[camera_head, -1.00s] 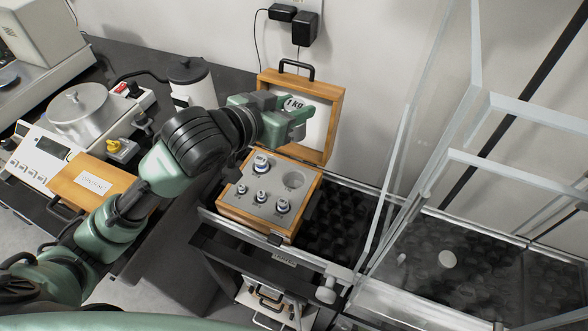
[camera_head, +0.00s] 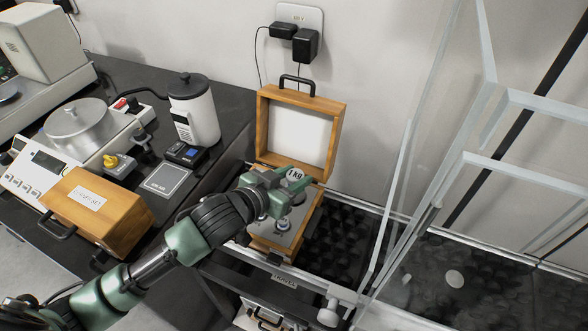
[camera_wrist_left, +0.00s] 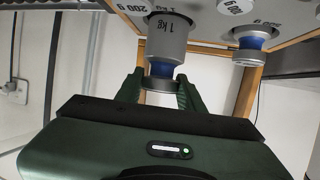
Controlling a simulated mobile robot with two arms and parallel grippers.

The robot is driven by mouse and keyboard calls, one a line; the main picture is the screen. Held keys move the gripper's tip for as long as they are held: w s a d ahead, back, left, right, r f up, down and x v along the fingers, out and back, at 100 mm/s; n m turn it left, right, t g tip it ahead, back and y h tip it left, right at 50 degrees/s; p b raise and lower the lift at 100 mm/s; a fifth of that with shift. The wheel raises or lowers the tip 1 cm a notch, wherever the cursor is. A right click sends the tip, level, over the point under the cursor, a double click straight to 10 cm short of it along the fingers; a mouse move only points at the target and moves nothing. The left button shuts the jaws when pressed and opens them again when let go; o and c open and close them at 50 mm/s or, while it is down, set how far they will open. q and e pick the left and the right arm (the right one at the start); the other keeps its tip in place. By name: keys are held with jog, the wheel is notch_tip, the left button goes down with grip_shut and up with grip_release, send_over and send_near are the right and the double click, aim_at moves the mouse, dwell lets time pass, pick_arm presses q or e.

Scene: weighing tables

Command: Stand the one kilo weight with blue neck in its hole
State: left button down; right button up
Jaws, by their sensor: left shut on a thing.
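My left gripper (camera_head: 284,186) is shut on the one kilo weight, which shows in the left wrist view as a grey metal cylinder (camera_wrist_left: 167,42) marked 1 kg. Its blue neck (camera_wrist_left: 160,69) shows close to the fingers. In the head view a 1 kg label (camera_head: 295,174) shows at the gripper, over the open wooden weight box (camera_head: 263,243). The grey insert is mostly hidden by my arm, and so is the large hole. The weight is close to the insert; I cannot tell whether its base is in the hole. My right gripper is out of view.
Another blue-necked weight (camera_wrist_left: 256,43) stands in the insert beside the held one. The box lid (camera_head: 302,130) is open against the wall side. A glass enclosure (camera_head: 420,150) stands to the right. A closed wooden case (camera_head: 97,212) and a scale (camera_head: 45,160) are at left.

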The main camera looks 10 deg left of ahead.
pick_arm(q)
jog(key=shift+f, duration=1.6)
jog(key=shift+f, duration=0.1)
jog(key=c, duration=0.9)
grip_release()
jog(key=shift+s+f, duration=0.1)
jog(key=shift+f, duration=0.1)
jog(key=v, duration=1.2)
jog(key=shift+r, duration=0.25)
